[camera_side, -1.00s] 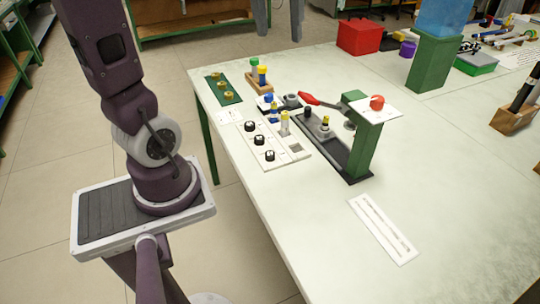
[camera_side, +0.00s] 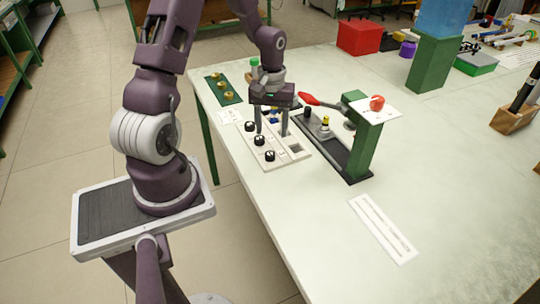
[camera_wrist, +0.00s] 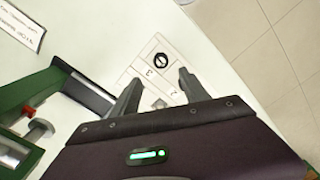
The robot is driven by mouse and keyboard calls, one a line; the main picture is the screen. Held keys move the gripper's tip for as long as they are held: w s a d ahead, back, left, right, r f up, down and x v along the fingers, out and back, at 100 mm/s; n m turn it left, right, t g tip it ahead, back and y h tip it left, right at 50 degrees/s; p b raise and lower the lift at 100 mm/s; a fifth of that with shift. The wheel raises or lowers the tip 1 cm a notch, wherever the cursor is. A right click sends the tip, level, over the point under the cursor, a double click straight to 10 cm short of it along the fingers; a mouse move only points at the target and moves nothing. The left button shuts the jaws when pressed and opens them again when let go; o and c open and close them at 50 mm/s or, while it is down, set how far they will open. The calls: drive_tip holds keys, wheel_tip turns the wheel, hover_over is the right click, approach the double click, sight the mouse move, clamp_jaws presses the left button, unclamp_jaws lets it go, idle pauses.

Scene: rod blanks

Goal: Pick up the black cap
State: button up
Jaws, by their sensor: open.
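Three round black caps with white marks stand in a row on a white board (camera_side: 291,161): a far one (camera_side: 250,126), a middle one (camera_side: 259,140) and a near one (camera_side: 270,156). My gripper (camera_side: 271,133) is open and points down over the board, right of the far and middle caps. In the wrist view, one black cap (camera_wrist: 161,59) shows on the numbered board, just beyond the open, empty fingertips (camera_wrist: 159,78). I cannot tell which of the three it is. My gripper hides part of the board and the small yellow and blue pieces behind it.
A green press (camera_side: 367,140) with a red lever (camera_side: 309,99) and red knob (camera_side: 377,103) stands close to the right of my gripper. A green plate with brass pieces (camera_side: 222,89) lies behind left. The table's front right is clear except for a white strip (camera_side: 382,228).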

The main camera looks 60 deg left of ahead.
sight(270, 153)
drive_tip(key=f, duration=0.8)
drive_tip(key=shift+s+d+f, duration=0.15)
drive_tip(key=shift+s+f, duration=0.05)
drive_tip(key=shift+s, duration=0.1)
clamp_jaws()
